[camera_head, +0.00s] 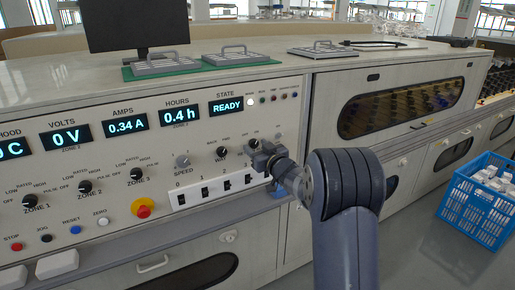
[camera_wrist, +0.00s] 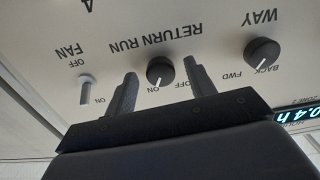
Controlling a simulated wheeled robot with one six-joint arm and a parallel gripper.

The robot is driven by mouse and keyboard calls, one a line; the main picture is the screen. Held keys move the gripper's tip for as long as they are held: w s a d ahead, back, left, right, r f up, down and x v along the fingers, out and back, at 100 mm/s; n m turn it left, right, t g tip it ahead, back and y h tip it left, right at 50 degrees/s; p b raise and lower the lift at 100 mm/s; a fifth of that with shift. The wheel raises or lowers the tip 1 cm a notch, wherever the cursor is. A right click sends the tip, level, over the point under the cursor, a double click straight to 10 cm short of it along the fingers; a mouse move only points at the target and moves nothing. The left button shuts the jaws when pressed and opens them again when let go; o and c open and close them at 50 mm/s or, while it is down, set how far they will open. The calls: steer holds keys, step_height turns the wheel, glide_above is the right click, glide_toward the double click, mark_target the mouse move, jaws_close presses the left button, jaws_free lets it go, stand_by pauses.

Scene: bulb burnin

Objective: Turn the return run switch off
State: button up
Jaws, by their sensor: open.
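The return run switch is a round black knob (camera_wrist: 160,70) with a white pointer line, under upside-down lettering in the wrist view. Its line points toward the ON mark, with OFF to the right of it. My gripper (camera_head: 262,158) is open. In the wrist view its two fingers stand on either side of the knob, with visible gaps. I cannot tell how deep the fingertips reach. In the head view a knob (camera_head: 254,143) shows just above my gripper, and my arm hides part of the panel.
The WAY knob (camera_wrist: 262,53) and the pale FAN toggle (camera_wrist: 86,90) flank the fingers. A white strip of rocker switches (camera_head: 215,190) lies below. A red emergency button (camera_head: 143,208) is farther left. A blue crate (camera_head: 478,203) stands on the floor at right.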

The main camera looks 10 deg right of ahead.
steer(key=shift+c, duration=0.2)
steer(key=c, duration=0.9)
steer(key=shift+c, duration=0.2)
steer(key=shift+f, duration=0.1)
steer(key=shift+f+n+b, duration=0.1)
steer(key=shift+n+b, duration=0.75)
steer(key=shift+n, duration=0.25)
steer(key=n+b, duration=0.2)
steer(key=n, duration=0.1)
steer(key=n+b, duration=0.2)
steer(key=n, duration=0.2)
steer(key=shift+n+b, duration=0.8)
steer(key=shift+n, duration=0.5)
steer(key=shift+r, duration=0.2)
